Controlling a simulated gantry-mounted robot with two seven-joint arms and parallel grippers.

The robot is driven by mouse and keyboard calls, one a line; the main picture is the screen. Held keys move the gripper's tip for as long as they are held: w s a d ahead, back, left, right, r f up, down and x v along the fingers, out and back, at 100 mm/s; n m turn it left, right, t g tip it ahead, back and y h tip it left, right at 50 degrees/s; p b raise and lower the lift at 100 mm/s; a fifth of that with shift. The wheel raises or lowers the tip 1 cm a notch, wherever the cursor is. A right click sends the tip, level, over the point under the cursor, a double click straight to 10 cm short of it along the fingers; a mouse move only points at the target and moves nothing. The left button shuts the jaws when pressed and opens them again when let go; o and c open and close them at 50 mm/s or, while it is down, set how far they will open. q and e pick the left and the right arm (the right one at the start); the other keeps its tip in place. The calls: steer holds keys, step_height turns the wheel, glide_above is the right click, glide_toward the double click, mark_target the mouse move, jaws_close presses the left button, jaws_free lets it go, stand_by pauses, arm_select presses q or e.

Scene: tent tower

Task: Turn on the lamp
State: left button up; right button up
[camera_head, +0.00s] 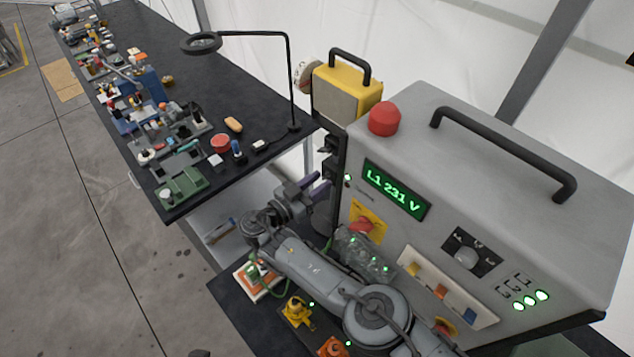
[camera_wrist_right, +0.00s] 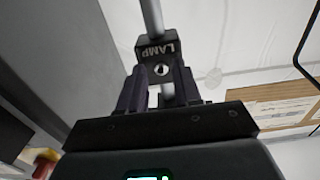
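A black desk lamp with a ring-shaped head (camera_head: 202,43) reaches over the dark workbench on a thin bent arm. A small black box marked LAMP (camera_wrist_right: 158,48) sits on a grey pole in the right wrist view, with a round metal switch (camera_wrist_right: 161,69) on its face. My right gripper (camera_head: 318,187) is beside the grey cabinet, below the bench corner. In the wrist view its dark fingers (camera_wrist_right: 160,88) are apart, one on each side of the switch, with no object clearly held. Contact cannot be told. My left gripper is not in view.
The grey cabinet (camera_head: 400,135) with a red dome, handle and green display stands close right of my right arm. A yellow case (camera_head: 347,92) stands behind. The workbench (camera_head: 165,30) carries many small parts. Connectors and fixtures sit on the lower dark surface.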

jaws_close()
stand_by(0.3)
step_height(320, 180, up, 2)
steer(key=g+y+p, duration=0.3)
steer(key=p, duration=0.4)
steer(key=shift+r+y+p, duration=0.1)
steer(key=shift+y+p, duration=0.2)
steer(key=shift+y, duration=0.1)
steer(key=shift+w+d+r+g+y+p, duration=0.1)
steer(key=shift+d+r+g+y+p, duration=0.05)
steer(key=shift+g+y+p, duration=0.7)
